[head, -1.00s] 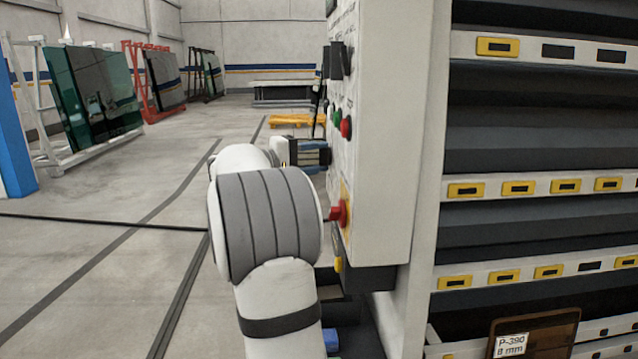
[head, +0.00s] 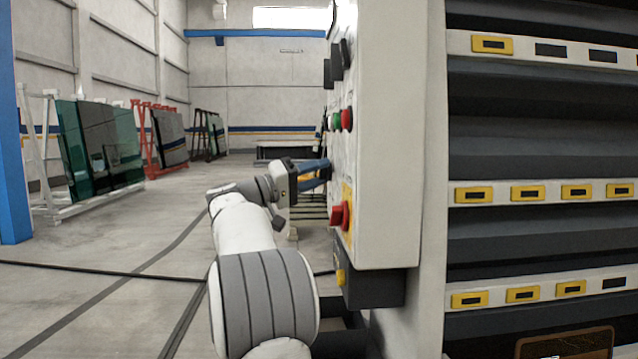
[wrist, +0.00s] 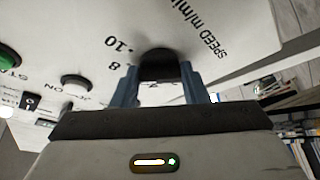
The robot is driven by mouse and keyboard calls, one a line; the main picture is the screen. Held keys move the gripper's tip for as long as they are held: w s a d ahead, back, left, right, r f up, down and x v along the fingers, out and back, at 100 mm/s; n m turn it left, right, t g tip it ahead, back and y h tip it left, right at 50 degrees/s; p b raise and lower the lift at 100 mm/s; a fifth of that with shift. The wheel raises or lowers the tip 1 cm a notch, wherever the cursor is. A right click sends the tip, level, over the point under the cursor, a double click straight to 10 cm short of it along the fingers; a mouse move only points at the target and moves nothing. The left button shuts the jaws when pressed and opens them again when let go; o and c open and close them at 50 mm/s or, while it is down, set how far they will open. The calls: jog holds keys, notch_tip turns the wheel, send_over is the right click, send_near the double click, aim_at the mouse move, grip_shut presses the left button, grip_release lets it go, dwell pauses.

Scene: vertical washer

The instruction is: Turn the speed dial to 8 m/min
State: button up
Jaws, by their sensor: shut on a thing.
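The speed dial (wrist: 158,62) is a dark round knob on the pale control panel (wrist: 220,50). In the wrist view it sits between the two blue fingers of my gripper (wrist: 158,72), which is shut on it. The printed "8" and "10" show left of the knob, and "SPEED m/min" shows to its right. The knob's pointer cannot be made out. In the head view my gripper (head: 324,170) is tilted against the panel face (head: 385,150), and the dial is hidden there.
A green button (head: 336,121) and a red button (head: 347,119) are above my gripper. A red knob on a yellow plate (head: 340,215) is just below.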

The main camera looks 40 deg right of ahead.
jog(key=shift+f, duration=0.1)
dwell(0.3)
jog(key=o, duration=1)
jog(key=shift+p+v, duration=0.6)
jog(key=shift+v, duration=3.4)
jog(key=shift+w, duration=0.1)
